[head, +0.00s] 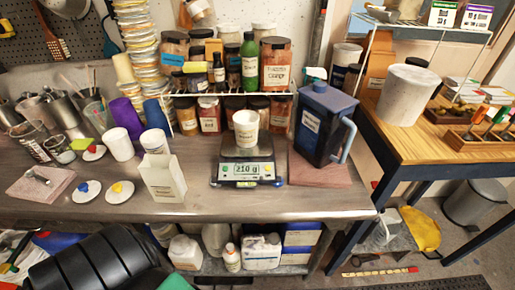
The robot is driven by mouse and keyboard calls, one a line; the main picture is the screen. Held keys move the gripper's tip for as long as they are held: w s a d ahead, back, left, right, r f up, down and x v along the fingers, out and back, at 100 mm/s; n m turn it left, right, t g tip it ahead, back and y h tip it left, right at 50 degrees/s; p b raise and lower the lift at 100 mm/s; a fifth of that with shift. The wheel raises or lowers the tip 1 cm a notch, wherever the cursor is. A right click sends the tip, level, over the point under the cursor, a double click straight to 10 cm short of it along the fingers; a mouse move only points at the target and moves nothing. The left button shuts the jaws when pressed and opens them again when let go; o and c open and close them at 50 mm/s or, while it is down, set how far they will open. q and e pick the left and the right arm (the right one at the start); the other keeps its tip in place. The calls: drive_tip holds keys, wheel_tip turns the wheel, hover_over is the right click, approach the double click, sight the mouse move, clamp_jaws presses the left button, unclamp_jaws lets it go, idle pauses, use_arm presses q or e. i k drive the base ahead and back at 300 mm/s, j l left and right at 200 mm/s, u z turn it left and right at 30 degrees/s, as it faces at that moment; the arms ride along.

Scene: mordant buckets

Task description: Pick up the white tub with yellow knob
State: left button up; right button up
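A low, round white piece with a yellow knob (117,190) lies on the metal bench at the left; it looks like a flat lid rather than a deep tub. A similar white piece with a blue knob (86,191) lies just left of it. Another with a red knob (93,153) lies farther back. A plain white tub (119,145) and a second white one (155,141) stand behind, with no knob visible. Neither of my grippers shows in the head view.
A white carton (163,178) stands close to the right of the yellow-knobbed piece. A scale (246,172) reading about 210 g bears a white cup (246,129). A dark blue jug (322,125) stands right. The front bench strip is clear.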

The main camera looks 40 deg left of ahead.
sight(246, 122)
drive_tip(key=u, duration=1.25)
drive_tip(key=i+l, duration=0.1)
drive_tip(key=l, duration=0.4)
drive_tip(key=i+l+z, duration=0.1)
drive_tip(key=l, duration=0.4)
